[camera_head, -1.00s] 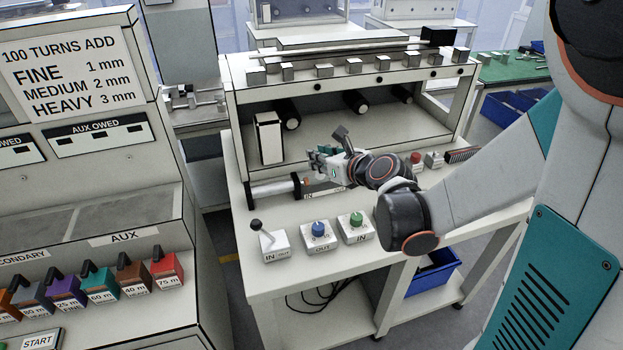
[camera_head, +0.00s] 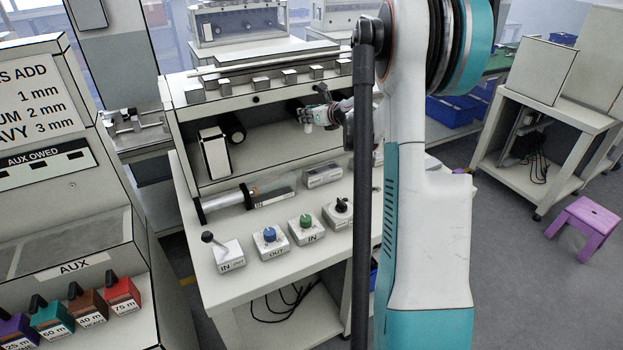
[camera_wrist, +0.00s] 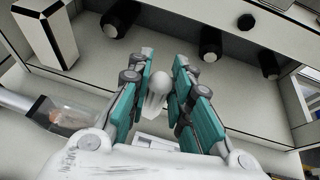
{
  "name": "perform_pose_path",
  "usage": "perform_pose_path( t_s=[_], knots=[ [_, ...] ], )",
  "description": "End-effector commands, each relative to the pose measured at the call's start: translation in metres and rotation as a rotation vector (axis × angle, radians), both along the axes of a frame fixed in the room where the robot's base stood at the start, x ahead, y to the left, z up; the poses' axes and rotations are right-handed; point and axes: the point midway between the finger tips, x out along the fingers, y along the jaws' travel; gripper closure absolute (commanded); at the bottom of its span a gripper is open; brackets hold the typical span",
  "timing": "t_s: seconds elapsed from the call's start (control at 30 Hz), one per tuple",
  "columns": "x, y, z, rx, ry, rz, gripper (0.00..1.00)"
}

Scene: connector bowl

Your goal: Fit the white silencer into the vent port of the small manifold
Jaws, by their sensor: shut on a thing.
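My gripper (camera_head: 318,117) is above the bench in front of the open-fronted cabinet. In the wrist view its teal fingers (camera_wrist: 160,105) are closed around the white silencer (camera_wrist: 157,88), a small pale rounded piece. In the head view a white bit of the silencer (camera_head: 309,128) shows at the fingertips. A low grey block (camera_head: 322,175) lies on the bench below the gripper, apart from it; it may be the small manifold. It shows partly behind the fingers in the wrist view (camera_wrist: 150,141). I cannot make out its vent port.
A clear cylinder (camera_head: 250,192) lies left of the block. A lever box (camera_head: 226,254) and several knob boxes (camera_head: 270,240) line the front edge. A white box (camera_head: 213,150) and dark round fittings (camera_head: 235,132) sit in the cabinet. My arm hides the bench's right side.

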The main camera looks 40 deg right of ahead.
Motion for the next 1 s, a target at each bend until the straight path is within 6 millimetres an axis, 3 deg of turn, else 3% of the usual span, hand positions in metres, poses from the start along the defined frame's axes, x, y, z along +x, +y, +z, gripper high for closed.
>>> perform_pose_path(
  t_s=[0.17, 0.7, 1.0],
  knots=[
    [-0.002, -0.014, -0.014, 0.001, 0.000, -0.011, 0.97],
    [-0.002, -0.013, -0.139, 0.000, -0.001, -0.011, 0.97],
    [-0.002, -0.013, -0.162, 0.000, -0.001, -0.011, 0.97]
  ],
)
